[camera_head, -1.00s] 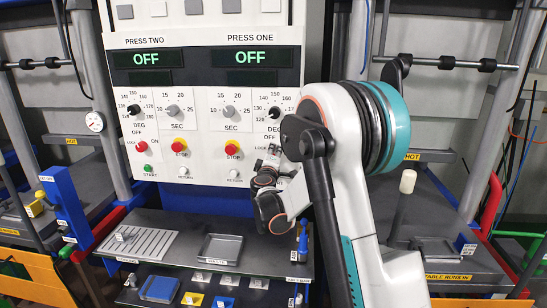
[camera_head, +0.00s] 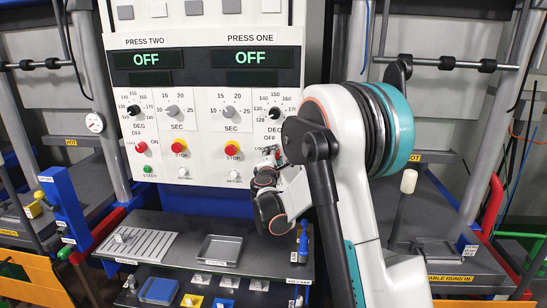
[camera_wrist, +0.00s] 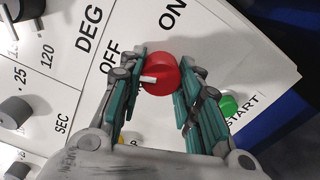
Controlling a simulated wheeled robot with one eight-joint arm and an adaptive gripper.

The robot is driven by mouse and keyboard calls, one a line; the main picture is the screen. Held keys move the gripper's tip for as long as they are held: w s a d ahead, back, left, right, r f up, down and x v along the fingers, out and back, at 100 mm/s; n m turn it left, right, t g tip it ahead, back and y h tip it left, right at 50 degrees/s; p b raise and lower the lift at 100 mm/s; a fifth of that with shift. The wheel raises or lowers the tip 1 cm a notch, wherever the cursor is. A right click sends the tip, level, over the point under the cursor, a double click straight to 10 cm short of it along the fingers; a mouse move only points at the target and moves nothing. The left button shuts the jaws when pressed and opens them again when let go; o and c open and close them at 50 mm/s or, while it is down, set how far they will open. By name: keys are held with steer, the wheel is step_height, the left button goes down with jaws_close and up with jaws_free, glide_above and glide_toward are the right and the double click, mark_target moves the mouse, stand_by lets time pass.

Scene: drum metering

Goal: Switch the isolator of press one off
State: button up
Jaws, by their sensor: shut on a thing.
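The red isolator knob (camera_wrist: 163,80) of press one shows in the wrist view, with a white pointer mark aimed to the picture's left, on the side of the OFF label (camera_wrist: 108,57). The ON label (camera_wrist: 173,17) lies above it in that view. My gripper (camera_wrist: 160,70) has one teal finger pad on each side of the knob and is shut on it. In the head view my gripper (camera_head: 270,153) reaches the panel under the press one DEG dial (camera_head: 274,113) and hides most of the knob. The press one display (camera_head: 251,57) reads OFF.
A green START button (camera_wrist: 227,104) sits close beside one finger. The red STOP button (camera_head: 232,148) and white RETURN button (camera_head: 235,174) are left of my gripper. A dark shelf (camera_head: 190,256) with trays juts out below the panel.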

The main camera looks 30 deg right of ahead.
stand_by(0.4)
steer(key=o, duration=1)
steer(key=shift+o, duration=0.2)
steer(key=shift+s+a, duration=0.1)
steer(key=v, duration=1.1)
steer(key=shift+s+a, duration=0.25)
steer(key=shift+s, duration=0.05)
